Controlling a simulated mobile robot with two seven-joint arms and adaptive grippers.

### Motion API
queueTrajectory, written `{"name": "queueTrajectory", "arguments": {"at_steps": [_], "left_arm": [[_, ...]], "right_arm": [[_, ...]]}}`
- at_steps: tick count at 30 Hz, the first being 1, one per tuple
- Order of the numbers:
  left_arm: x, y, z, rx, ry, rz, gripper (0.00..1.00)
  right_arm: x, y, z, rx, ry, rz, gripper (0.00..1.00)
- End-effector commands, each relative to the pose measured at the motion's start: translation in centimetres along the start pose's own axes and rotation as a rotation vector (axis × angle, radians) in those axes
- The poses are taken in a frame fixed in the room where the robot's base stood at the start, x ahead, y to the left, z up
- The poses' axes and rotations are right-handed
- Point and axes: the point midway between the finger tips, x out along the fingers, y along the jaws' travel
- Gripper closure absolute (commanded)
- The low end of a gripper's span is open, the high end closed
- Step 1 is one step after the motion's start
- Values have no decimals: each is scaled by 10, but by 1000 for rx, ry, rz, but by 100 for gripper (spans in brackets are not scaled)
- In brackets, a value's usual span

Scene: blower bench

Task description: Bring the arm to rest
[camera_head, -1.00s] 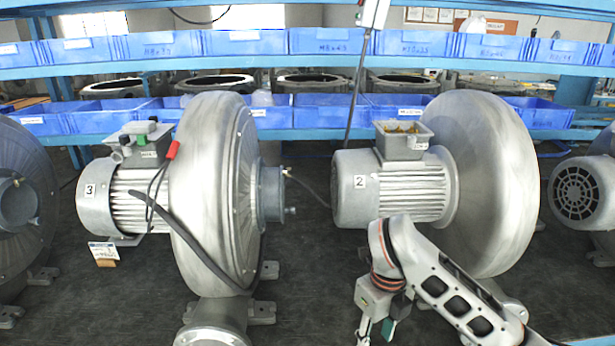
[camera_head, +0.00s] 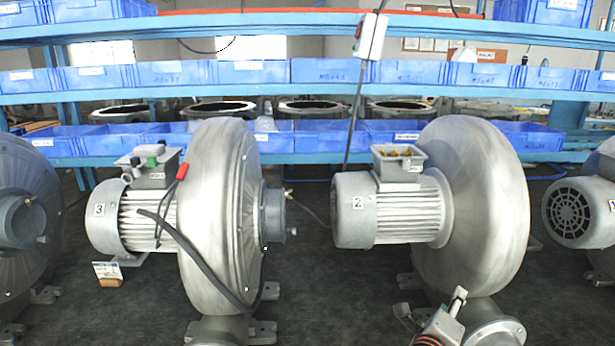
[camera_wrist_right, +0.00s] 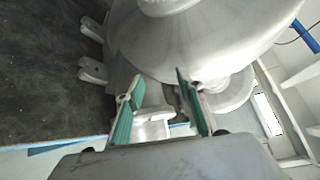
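My right arm (camera_head: 442,325) shows only as a small piece at the bottom edge of the head view, in front of the blower marked 2 (camera_head: 470,220). My left gripper is in neither view.
The blower marked 3 (camera_head: 215,220) stands left of centre on the dark bench top (camera_head: 330,300). More blowers stand at both sides. A switch box (camera_head: 371,36) hangs on a cable. Blue bins (camera_head: 330,72) line the shelves behind. The bench between the two middle blowers is clear.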

Motion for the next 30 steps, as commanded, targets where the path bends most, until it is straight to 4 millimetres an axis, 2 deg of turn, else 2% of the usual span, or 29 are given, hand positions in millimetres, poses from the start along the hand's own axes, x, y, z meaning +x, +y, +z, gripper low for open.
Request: {"name": "queueTrajectory", "arguments": {"at_steps": [3,6,8,11,14,16,20,21,24,27,30], "left_arm": [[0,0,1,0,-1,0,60],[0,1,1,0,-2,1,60],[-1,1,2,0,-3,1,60],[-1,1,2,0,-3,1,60],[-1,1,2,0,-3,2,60],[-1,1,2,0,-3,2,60],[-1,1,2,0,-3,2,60],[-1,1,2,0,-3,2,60],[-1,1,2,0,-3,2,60],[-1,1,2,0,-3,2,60],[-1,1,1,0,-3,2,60]], "right_arm": [[-16,-24,-1,-154,-110,-204,63],[-40,-35,7,-316,-216,-357,63],[-56,-35,13,-426,-285,-432,63],[-87,-19,24,-632,-406,-530,63],[-118,15,30,-862,-535,-588,63],[-139,48,27,-1034,-627,-603,63],[-172,122,3,-1374,-801,-574,63],[-181,145,-10,-1473,-849,-551,63],[-198,197,-50,-1708,-957,-475,63],[-211,236,-95,-1906,-1040,-385,63],[-219,261,-136,-2058,-1096,-302,63]]}}
